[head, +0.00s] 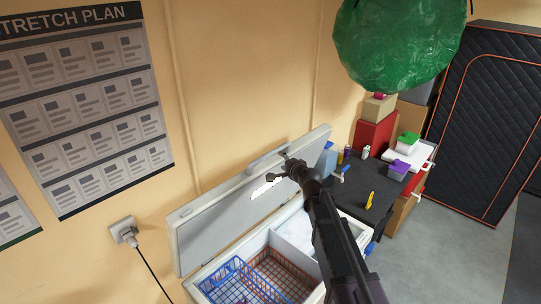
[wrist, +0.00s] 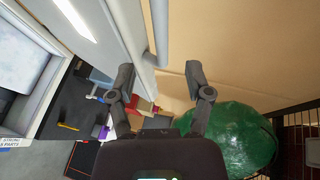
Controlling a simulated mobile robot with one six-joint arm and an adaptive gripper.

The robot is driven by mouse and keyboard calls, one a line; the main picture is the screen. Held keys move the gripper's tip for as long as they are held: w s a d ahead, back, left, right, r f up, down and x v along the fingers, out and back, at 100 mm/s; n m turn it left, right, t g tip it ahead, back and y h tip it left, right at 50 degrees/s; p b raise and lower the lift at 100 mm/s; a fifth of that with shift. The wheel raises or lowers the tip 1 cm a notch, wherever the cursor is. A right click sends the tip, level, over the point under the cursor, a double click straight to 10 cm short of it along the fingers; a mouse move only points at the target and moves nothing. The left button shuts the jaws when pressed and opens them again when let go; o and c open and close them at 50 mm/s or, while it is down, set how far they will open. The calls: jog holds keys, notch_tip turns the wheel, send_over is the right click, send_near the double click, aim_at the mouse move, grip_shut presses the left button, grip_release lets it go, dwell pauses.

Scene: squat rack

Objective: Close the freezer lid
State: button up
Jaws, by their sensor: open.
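The chest freezer (head: 206,279) stands against the wall with its grey-white lid (head: 215,228) raised steeply and tilted back towards the wall. A pale handle (head: 268,155) sits along the lid's upper edge. My gripper (head: 277,167) is at the upper edge of the lid, near the handle, and hides part of the lid. In the wrist view my gripper (wrist: 159,72) is open with nothing between its fingers. The lid (wrist: 103,30) and its handle bar (wrist: 159,30) lie just ahead, the bar roughly between the fingertips. I cannot tell whether a finger touches it.
A blue wire basket (head: 237,281) and an orange one (head: 283,272) sit inside the freezer. A dark bench (head: 352,194) with small items stands to its right. A green ball (head: 395,45) is at upper right. Grey floor (head: 470,250) is clear at right.

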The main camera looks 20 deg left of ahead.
aim_at(273, 154)
jog(key=b+x, duration=0.2)
jog(key=x, duration=0.9)
